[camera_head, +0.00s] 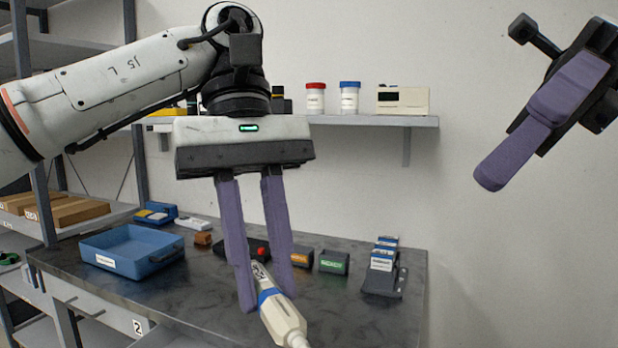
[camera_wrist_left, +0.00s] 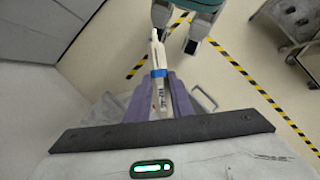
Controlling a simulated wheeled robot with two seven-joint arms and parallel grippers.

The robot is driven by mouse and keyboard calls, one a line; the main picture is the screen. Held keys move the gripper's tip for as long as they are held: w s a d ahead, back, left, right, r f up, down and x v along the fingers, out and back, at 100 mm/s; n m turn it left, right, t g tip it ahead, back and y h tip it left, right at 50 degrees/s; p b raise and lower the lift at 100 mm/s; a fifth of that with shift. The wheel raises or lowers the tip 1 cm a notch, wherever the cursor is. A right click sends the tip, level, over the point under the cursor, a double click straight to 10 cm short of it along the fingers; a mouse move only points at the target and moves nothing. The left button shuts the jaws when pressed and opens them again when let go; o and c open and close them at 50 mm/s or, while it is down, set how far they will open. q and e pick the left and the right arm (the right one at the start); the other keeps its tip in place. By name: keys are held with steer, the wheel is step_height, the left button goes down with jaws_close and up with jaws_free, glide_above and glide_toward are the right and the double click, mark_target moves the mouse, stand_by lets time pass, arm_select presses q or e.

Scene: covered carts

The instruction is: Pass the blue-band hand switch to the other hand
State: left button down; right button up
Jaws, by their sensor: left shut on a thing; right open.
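The hand switch (camera_head: 282,318) is cream-white with a blue band and a dark printed label. My left gripper (camera_head: 268,298) is shut on it near its labelled end. The switch hangs tilted in front of the table, its cable end toward the bottom right. In the left wrist view the blue-band hand switch (camera_wrist_left: 158,62) stands out between the purple fingers of my left gripper (camera_wrist_left: 165,92). My right gripper (camera_head: 500,172) is at the upper right, empty and well apart from the switch; its purple finger shows side-on.
A dark table (camera_head: 200,290) carries a blue tray (camera_head: 125,262), small labelled boxes (camera_head: 334,262) and a dark holder with cards (camera_head: 383,278). A wall shelf (camera_head: 400,121) holds red-capped (camera_head: 316,100) and blue-capped jars (camera_head: 349,100). The space between my grippers is clear.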

arm_select(q)
steer(key=shift+a, duration=0.15)
arm_select(e)
steer(key=s+a+f+m+t+h, duration=0.3)
steer(key=s+a+m+t+h, duration=0.15)
steer(key=a+h, duration=0.35)
steer(key=m+t+h, duration=0.1)
steer(key=m+t, duration=0.3)
steer(key=t, duration=0.4)
glide_toward(280, 313)
steer(key=x, duration=0.9)
steer(key=shift+f, duration=0.25)
steer(key=c, duration=1.1)
arm_select(q)
steer(key=c, duration=1.5)
jaws_free()
arm_select(e)
steer(key=shift+a, duration=0.1)
arm_select(q)
steer(key=shift+r, duration=0.1)
